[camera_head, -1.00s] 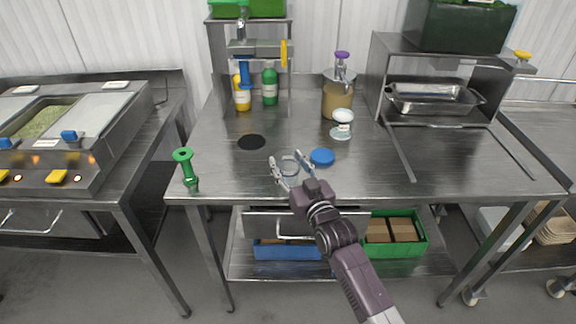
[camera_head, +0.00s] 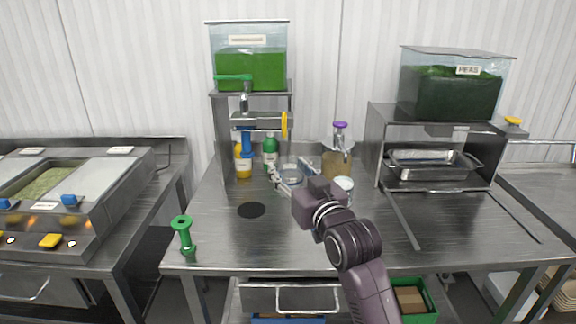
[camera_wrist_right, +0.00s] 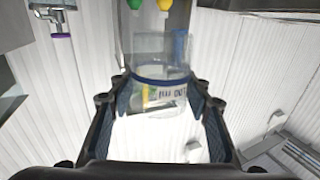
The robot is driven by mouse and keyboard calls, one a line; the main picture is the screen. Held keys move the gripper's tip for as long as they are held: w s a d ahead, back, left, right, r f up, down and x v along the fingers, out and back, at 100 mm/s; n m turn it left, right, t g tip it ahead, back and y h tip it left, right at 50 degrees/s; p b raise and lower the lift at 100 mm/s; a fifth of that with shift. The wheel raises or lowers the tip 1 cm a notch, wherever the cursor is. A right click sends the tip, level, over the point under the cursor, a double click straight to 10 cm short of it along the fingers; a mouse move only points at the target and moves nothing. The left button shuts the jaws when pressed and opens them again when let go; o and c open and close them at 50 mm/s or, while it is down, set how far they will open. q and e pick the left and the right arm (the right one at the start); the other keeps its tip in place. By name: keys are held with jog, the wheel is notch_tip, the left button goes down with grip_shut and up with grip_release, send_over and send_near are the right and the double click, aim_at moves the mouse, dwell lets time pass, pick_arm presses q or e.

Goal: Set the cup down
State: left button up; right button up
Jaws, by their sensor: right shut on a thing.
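A clear cup (camera_head: 290,174) is held by my right gripper (camera_head: 289,178) in the head view, in front of the green-capped bottle. In the right wrist view the same clear cup (camera_wrist_right: 158,55) sits between the two fingers (camera_wrist_right: 160,100), which close on its sides. Its rim and what lies behind it show through the wall. Whether its base touches the table cannot be told. My left gripper is out of view.
The steel table (camera_head: 215,225) has bare room at front left, with a dark round hole (camera_head: 251,210). A yellow bottle (camera_head: 243,162) and a brown-filled container (camera_head: 337,161) stand behind. A white-topped jar (camera_head: 344,186) is beside my wrist.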

jog(key=s+d+f+m+t+h, duration=0.1)
jog(key=s+d+f+m+h, duration=0.3)
jog(key=s+d+f, duration=1.15)
jog(key=s+d+f+h, duration=0.1)
jog(key=s+d+h, duration=0.1)
jog(key=s, duration=1.5)
jog(key=shift+s+d+f+h, duration=0.2)
jog(key=shift+d+f+h, duration=0.2)
jog(key=shift+d, duration=0.15)
